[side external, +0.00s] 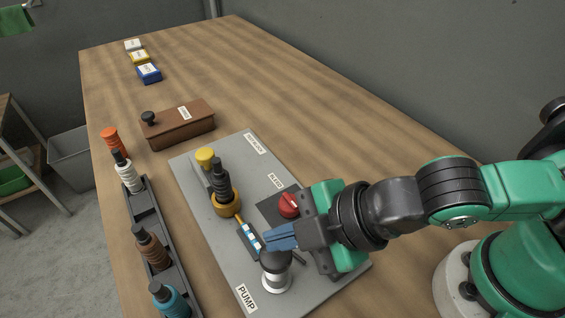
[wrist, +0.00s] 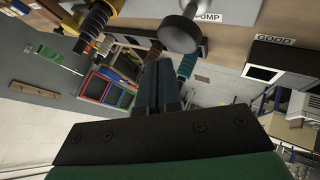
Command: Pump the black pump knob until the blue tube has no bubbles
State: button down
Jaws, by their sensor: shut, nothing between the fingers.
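The black pump knob (side external: 275,259) sits on a silver and white cylinder at the front of the grey panel, by the PUMP label. In the wrist view the knob (wrist: 178,35) shows as a round grey-lit disc just past my fingertips. My gripper (side external: 270,239) has its blue fingers shut and empty, close beside the knob's upper edge; I cannot tell whether they touch it. The fingers (wrist: 158,70) also show together in the wrist view. The blue tube (side external: 249,236) lies on the panel left of my fingertips, with white bubble patches visible in it. My fingers may hide its near end.
A red knob (side external: 289,204) stands on the panel (side external: 215,270) beside my gripper. A rack (side external: 178,268) of bottles lines the left edge. The table's right rear is clear.

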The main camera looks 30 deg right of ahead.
aim_at(278, 252)
jog(key=shift+f, duration=0.15)
dwell(0.5)
jog(key=shift+f, duration=0.3)
jog(key=shift+f, duration=1.25)
dwell(1.1)
jog(key=shift+r, duration=1.7)
jog(key=shift+r, duration=2.5)
